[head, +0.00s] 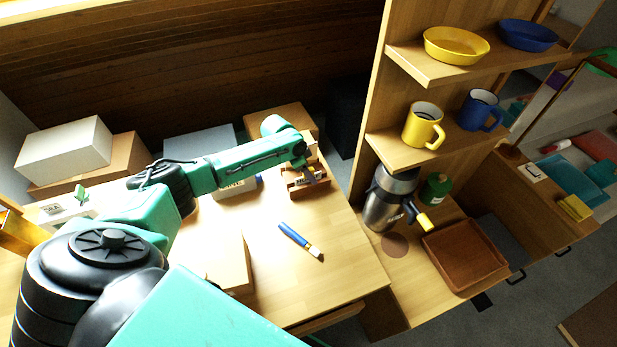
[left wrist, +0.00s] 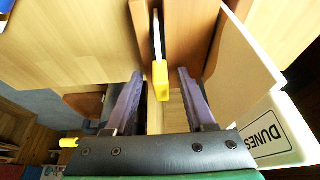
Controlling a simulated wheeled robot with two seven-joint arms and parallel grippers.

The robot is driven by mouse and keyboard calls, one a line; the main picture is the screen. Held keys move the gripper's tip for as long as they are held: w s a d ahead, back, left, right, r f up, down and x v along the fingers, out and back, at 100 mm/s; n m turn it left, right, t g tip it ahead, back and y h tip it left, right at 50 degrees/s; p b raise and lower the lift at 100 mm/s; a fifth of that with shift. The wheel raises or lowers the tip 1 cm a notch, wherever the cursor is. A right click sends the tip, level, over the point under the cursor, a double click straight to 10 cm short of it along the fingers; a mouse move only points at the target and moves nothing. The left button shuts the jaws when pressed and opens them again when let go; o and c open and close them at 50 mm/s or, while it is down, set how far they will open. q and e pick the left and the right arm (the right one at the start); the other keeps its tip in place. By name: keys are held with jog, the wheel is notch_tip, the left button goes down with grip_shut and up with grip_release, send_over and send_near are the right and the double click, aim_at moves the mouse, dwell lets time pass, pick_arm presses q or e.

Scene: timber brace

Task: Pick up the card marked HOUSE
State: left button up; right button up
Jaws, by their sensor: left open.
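My left gripper (head: 311,177) is at the far right part of the desk, over a small brown wooden holder (head: 296,190). In the left wrist view the left gripper (left wrist: 160,74) is open, with one finger on each side of a thin upright piece with a yellow end (left wrist: 160,82), seen edge-on. Clear gaps show between it and both fingers. It stands at the brown holder (left wrist: 178,30). No HOUSE marking is readable in either view, so I cannot tell whether this is the card. My right gripper is not in view.
A white box marked DUNES (left wrist: 265,130) stands close beside the gripper. A blue-handled brush (head: 299,240) lies on the clear front of the desk (head: 335,270). A shelf unit (head: 365,110) rises to the right. White and brown boxes (head: 65,147) stand at the back left.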

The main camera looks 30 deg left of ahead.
pick_arm(q)
jog(key=shift+a, duration=0.1)
grip_shut()
jog(key=shift+r, duration=0.1)
